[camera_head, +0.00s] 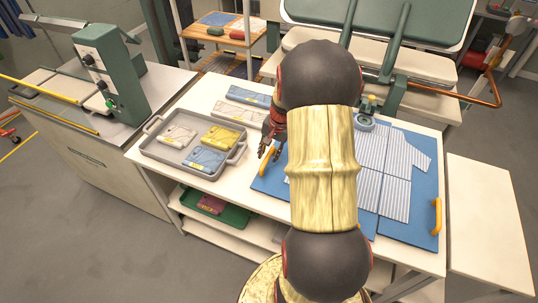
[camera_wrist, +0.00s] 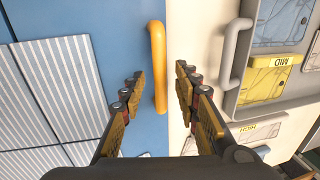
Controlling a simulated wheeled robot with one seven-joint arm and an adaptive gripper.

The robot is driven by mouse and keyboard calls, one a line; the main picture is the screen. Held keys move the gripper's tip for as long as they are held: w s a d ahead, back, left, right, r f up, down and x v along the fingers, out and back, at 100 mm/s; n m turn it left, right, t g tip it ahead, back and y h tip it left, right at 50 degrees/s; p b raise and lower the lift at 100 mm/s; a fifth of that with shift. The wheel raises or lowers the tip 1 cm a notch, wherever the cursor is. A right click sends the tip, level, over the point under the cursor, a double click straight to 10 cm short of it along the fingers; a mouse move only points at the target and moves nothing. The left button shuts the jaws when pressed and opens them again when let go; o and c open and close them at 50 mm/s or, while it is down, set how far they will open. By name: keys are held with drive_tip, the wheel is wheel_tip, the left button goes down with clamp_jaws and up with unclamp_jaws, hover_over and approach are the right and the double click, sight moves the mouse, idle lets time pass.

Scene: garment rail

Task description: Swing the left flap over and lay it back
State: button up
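A blue folding board (camera_head: 423,224) lies on the white table with a striped shirt (camera_head: 405,160) spread on it; my arm hides its middle. The left flap (camera_wrist: 115,60) lies flat, with a yellow handle (camera_wrist: 157,65) along its outer edge; part of this handle shows in the head view (camera_head: 265,163). My gripper (camera_wrist: 160,76) is open and empty, with one finger on each side of the handle in the wrist view. Whether the fingers touch it I cannot tell. In the head view my gripper (camera_head: 269,150) is above the board's left edge.
A grey tray (camera_head: 147,152) with folded, labelled garments stands left of the board. More folded garments (camera_head: 240,112) lie behind the tray. A second yellow handle (camera_head: 437,215) is on the board's right side.

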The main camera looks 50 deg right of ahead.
drive_tip(key=shift+f, duration=0.15)
drive_tip(key=shift+c, duration=0.8)
clamp_jaws()
